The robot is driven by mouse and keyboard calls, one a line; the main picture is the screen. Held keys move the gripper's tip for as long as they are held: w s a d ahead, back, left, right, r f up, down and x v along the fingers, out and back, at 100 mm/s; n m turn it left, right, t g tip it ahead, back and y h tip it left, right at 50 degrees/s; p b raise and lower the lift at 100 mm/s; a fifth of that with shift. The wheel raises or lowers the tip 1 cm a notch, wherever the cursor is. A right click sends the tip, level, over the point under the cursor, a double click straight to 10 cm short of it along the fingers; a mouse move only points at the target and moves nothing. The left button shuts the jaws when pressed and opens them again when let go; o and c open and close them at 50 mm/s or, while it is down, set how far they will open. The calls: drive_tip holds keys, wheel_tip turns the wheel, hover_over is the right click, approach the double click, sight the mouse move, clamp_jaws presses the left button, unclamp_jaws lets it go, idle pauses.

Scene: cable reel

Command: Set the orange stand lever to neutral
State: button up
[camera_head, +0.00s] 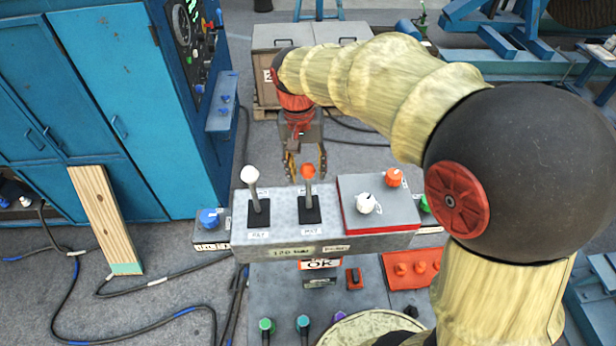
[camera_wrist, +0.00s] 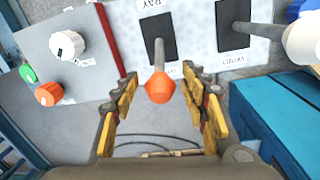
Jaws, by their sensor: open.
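The orange-knobbed lever (camera_head: 307,172) rises from a black slotted plate on the right of the grey control box (camera_head: 285,245). Its stalk looks near upright in the head view; I cannot tell its exact lean. My gripper (camera_head: 305,174) is open at the far side of the box, fingers pointing toward it. In the wrist view the orange knob (camera_wrist: 160,88) lies between the two open fingers (camera_wrist: 160,76) in the picture, with gaps on both sides. I cannot tell the depth between them.
A white-knobbed lever (camera_head: 250,175) stands left of the orange one and leans differently in the wrist view. A red-edged box (camera_head: 375,212) with a white knob (camera_head: 366,203) and an orange knob (camera_head: 393,177) sits to the right. A blue button (camera_head: 209,217) is at left.

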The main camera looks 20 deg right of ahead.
sight(308, 179)
drive_tip(key=shift+d+f, duration=0.15)
drive_tip(key=shift+f, duration=1.7)
drive_tip(key=shift+s, duration=0.1)
drive_tip(key=shift+c, duration=0.4)
clamp_jaws()
